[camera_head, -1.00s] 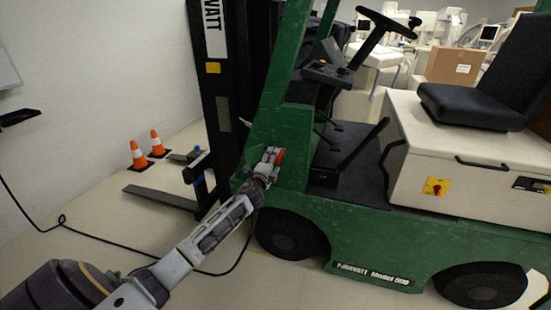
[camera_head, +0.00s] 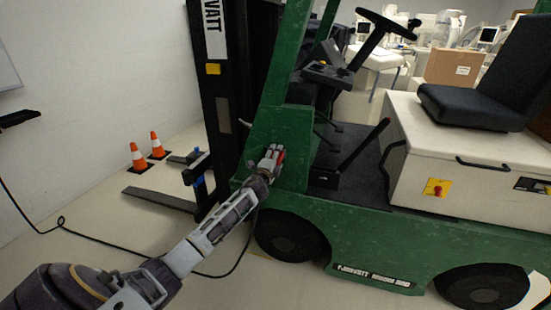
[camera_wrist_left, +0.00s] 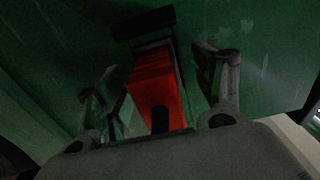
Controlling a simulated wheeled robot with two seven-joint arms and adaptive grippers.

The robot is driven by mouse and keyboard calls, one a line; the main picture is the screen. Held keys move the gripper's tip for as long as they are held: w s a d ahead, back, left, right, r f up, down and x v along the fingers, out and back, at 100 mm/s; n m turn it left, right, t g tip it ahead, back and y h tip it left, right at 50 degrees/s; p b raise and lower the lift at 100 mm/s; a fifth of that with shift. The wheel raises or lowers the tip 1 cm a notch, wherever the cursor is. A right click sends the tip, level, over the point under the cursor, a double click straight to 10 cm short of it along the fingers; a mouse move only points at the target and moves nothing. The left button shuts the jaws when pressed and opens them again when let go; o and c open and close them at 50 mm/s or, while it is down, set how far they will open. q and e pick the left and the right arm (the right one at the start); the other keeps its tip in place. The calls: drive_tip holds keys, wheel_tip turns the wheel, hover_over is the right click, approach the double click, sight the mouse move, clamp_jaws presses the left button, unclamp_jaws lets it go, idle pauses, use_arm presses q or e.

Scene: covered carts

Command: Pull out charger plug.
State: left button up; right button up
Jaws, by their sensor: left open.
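The charger plug (camera_wrist_left: 158,84) is a red ribbed block. In the left wrist view it sits against a dark socket (camera_wrist_left: 145,27) on the green forklift body, with a dark round cable end toward me. My left gripper (camera_wrist_left: 160,90) is open, with one finger on each side of the plug and gaps between. In the head view the left gripper (camera_head: 271,154) is at the forklift's (camera_head: 290,130) green front panel and hides most of the plug, with a bit of red (camera_head: 281,156) showing. My right gripper is not in view.
A black cable (camera_head: 105,240) runs along the floor from the left wall and curves up near my left arm. Two orange cones (camera_head: 138,156) and a fork tine (camera_head: 160,199) are left of the mast. The steering wheel (camera_head: 386,25) and seat (camera_head: 480,95) are to the right.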

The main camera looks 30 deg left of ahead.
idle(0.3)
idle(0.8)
use_arm(q)
drive_tip(key=shift+c, duration=0.3)
drive_tip(key=c, duration=0.7)
clamp_jaws()
drive_tip(key=shift+s+f, duration=0.1)
drive_tip(key=shift+s, duration=0.05)
